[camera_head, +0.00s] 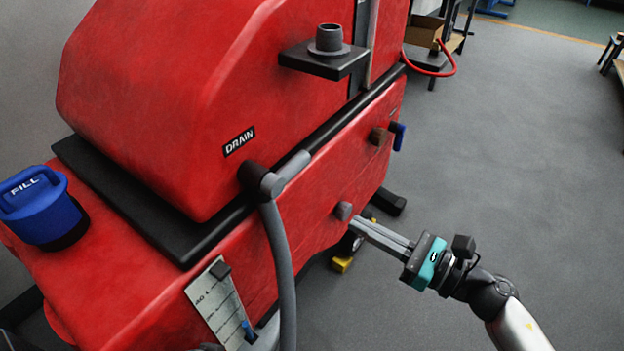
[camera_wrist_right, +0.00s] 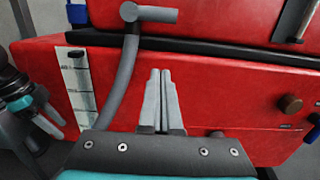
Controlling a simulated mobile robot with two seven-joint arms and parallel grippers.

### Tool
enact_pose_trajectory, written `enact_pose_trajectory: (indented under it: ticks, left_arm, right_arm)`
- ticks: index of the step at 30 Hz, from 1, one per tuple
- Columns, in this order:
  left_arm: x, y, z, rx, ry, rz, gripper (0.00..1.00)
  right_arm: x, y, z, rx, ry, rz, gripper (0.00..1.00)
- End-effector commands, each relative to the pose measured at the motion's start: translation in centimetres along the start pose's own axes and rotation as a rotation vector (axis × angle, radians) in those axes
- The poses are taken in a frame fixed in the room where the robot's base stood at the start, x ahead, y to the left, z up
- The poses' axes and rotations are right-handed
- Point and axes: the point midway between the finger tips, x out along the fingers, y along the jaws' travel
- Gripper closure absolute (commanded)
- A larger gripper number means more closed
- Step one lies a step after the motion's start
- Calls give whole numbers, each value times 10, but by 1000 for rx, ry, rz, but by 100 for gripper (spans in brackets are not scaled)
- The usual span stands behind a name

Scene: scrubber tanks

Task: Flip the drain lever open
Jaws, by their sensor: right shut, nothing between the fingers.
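A red scrubber tank (camera_head: 150,90) bears a DRAIN label (camera_head: 239,141). Below the label is a dark elbow (camera_head: 262,181) with a lighter grey, lever-like stub (camera_head: 295,165) and a grey hose; the elbow also shows in the wrist view (camera_wrist_right: 130,12). A blue handle (camera_head: 398,136) sticks out beside a brown knob (camera_head: 379,136) on the lower body. I cannot tell which part is the drain lever. My right gripper (camera_head: 356,222) is shut and empty, its tips near a grey knob (camera_head: 343,210); contact is unclear. A dark, teal-marked arm part, probably my left, shows in the wrist view (camera_wrist_right: 22,105).
The grey hose (camera_head: 282,260) hangs down left of my right gripper. A blue FILL cap (camera_head: 38,207) and a white level strip (camera_head: 217,303) are at the left.

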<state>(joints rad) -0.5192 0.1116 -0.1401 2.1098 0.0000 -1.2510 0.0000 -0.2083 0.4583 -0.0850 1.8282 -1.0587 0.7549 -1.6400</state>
Motion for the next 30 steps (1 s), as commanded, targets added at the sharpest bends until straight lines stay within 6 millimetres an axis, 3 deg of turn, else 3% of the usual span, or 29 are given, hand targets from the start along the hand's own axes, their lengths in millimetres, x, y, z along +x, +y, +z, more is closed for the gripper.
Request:
enact_pose_trajectory:
  ticks: [8,22,23,30]
  left_arm:
    - [-1,0,-1,0,3,0,50]
    - [-11,0,-8,-1,21,0,50]
    - [-16,0,-10,-1,28,0,50]
    - [4,0,4,0,-13,0,50]
  right_arm:
    - [13,0,0,0,-2,3,100]
    - [103,0,0,-1,-3,4,100]
    - [104,0,5,-3,-1,3,100]
    - [109,1,32,-2,1,3,100]
